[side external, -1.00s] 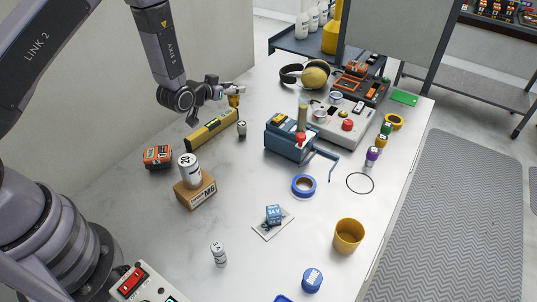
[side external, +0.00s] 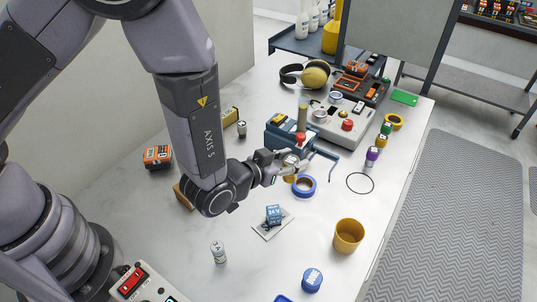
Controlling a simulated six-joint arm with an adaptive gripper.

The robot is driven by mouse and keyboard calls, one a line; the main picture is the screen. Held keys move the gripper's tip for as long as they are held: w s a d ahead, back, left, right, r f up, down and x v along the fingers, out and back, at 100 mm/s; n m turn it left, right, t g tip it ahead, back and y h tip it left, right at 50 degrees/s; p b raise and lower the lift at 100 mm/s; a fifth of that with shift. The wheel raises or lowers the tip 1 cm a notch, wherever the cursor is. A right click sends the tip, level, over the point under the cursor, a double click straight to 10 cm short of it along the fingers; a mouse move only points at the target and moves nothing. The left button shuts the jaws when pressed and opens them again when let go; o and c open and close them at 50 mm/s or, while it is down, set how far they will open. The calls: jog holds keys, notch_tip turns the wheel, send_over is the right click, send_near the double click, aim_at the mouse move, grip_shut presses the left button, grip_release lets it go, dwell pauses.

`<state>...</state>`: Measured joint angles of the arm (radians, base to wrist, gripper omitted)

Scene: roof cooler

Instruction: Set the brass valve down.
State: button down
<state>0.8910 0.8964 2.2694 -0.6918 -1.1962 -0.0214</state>
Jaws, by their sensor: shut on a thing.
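My gripper (side external: 294,164) is over the middle of the table, in front of the blue vise-like device (side external: 286,140) and just behind the blue tape roll (side external: 304,186). It is shut on the brass valve (side external: 290,178), a small golden piece showing below the fingers. The fingers hide part of the valve. I cannot tell whether the valve touches the table.
A blue 14V block (side external: 274,214) sits on a small pad in front. A white battery (side external: 218,253) stands in front. My arm hides part of the cardboard box (side external: 183,197).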

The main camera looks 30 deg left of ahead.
jog(key=w+d+f, duration=0.2)
jog(key=w+f, duration=0.1)
jog(key=w+d+f, duration=0.2)
jog(key=w+d, duration=0.1)
jog(key=w+d+f, duration=0.3)
jog(key=w, duration=0.1)
jog(key=shift+f, duration=0.3)
jog(key=shift+w+d+f, duration=0.25)
jog(key=shift+w+f, duration=0.05)
jog(key=shift+f, duration=1.8)
jog(key=shift+f, duration=0.1)
jog(key=c, duration=0.7)
grip_release()
jog(key=shift+f, duration=0.1)
jog(key=shift+c, duration=0.2)
